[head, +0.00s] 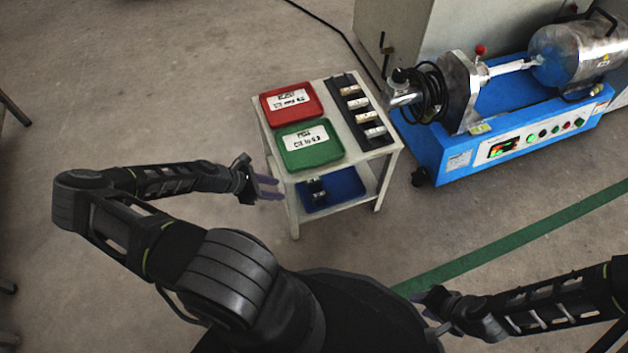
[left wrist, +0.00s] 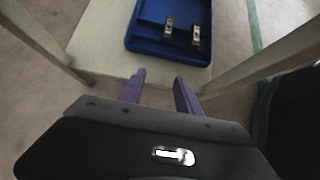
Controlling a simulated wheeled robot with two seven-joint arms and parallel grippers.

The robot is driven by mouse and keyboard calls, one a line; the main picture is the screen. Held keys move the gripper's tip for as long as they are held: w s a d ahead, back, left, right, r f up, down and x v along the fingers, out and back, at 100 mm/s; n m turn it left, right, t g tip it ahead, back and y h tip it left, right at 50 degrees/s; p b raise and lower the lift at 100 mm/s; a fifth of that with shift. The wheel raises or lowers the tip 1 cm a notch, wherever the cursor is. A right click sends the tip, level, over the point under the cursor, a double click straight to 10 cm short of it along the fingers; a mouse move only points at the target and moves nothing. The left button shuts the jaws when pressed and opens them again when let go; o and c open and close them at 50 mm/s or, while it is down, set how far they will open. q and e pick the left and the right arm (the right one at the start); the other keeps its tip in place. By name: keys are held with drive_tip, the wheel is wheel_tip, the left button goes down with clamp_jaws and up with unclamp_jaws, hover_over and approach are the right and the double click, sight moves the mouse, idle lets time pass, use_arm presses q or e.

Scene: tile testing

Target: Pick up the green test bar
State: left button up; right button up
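A small bar with a greenish tint (left wrist: 168,28) stands in a blue tray (left wrist: 150,42) on the lower shelf, left of a tan and dark bar (left wrist: 196,36). In the head view the blue tray (head: 345,187) shows under the table top, with the small bars at its left end, too small to tell apart. My left gripper (head: 270,188) is open and empty at the left side of the table, near shelf height. Its two purple fingers (left wrist: 160,89) point toward the tray, short of it. My right gripper (head: 428,312) appears open and empty at lower right.
The white table (head: 361,163) holds a red tray (head: 272,115), a green tray (head: 296,163) and a dark rack (head: 345,90) with several pale bars. Its legs flank the shelf opening. A blue testing machine (head: 455,140) stands to the right. Floor left of the table is clear.

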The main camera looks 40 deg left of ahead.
sight(314, 180)
use_arm(q)
drive_tip(key=w+d+b, duration=0.1)
drive_tip(key=w, duration=0.1)
drive_tip(key=w+d, duration=0.2)
drive_tip(key=shift+w+d+f+b, duration=0.1)
drive_tip(key=shift+w+d+b, duration=0.05)
drive_tip(key=shift+w+b, duration=0.2)
drive_tip(key=shift+w+d, duration=0.15)
drive_tip(key=shift+w, duration=0.05)
drive_tip(key=w+d+b, duration=0.1)
drive_tip(key=w+d, duration=0.1)
drive_tip(key=w, duration=0.1)
drive_tip(key=w+d+b, duration=0.1)
drive_tip(key=shift+w+f+b, duration=0.15)
drive_tip(key=shift+f+b, duration=0.15)
drive_tip(key=shift+w+d+f, duration=0.1)
drive_tip(key=shift+w, duration=0.05)
drive_tip(key=shift+c, duration=0.3)
